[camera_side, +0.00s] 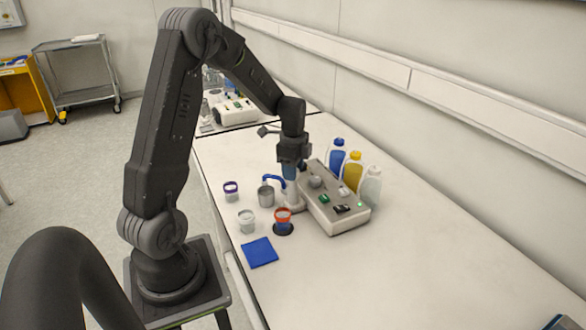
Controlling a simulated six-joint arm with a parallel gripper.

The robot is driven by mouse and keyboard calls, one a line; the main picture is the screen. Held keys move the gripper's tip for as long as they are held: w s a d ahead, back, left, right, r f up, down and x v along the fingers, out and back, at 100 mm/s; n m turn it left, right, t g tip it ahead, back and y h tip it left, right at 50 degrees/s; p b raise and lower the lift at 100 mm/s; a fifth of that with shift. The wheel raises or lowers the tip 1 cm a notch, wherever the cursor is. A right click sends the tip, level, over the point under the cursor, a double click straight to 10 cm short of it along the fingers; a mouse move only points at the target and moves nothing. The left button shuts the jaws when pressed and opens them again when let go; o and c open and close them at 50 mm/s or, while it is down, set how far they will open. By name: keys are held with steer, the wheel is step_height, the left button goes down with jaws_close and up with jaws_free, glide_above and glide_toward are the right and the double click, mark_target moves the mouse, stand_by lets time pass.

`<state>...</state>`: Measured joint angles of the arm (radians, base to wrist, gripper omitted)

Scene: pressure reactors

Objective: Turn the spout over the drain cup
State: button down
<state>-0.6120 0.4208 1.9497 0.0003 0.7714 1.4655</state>
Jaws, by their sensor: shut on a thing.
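The blue spout (272,178) sticks out to the left from the top of a pale column (294,195) and bends down at its end. Its tip is just above or beside a grey metal cup (266,195). My gripper (290,170) is shut on the blue top of the spout, from above; its fingers hide part of it. A red-rimmed cup (283,217) stands on a dark round pad in front of the column. A clear cup (246,221) and a purple-rimmed cup (231,189) stand to the left. I cannot tell which is the drain cup.
A control box (335,208) with knobs and buttons sits right of the column. Blue, yellow and white bottles (354,170) stand behind it. A blue cloth (259,252) lies at the front. The table (430,265) is clear on the right.

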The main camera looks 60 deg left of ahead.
steer(key=shift+m, duration=0.6)
steer(key=c, duration=0.6)
jaws_free()
steer(key=shift+c, duration=0.2)
steer(key=shift+r, duration=0.1)
step_height(320, 180, up, 14)
steer(key=s+d+r+n+t, duration=0.1)
steer(key=s+d+r+n, duration=0.15)
steer(key=d, duration=0.45)
steer(key=s+d+r+n+t, duration=0.2)
steer(key=s+d+n, duration=0.1)
steer(key=d, duration=0.5)
steer(key=s+d+f+n+t, duration=0.1)
steer(key=s+d+n+t, duration=0.1)
steer(key=s+d+n, duration=0.3)
steer(key=s+d, duration=0.4)
steer(key=shift+s+f+t, duration=0.2)
steer(key=shift+s+t, duration=0.1)
steer(key=shift+s, duration=0.05)
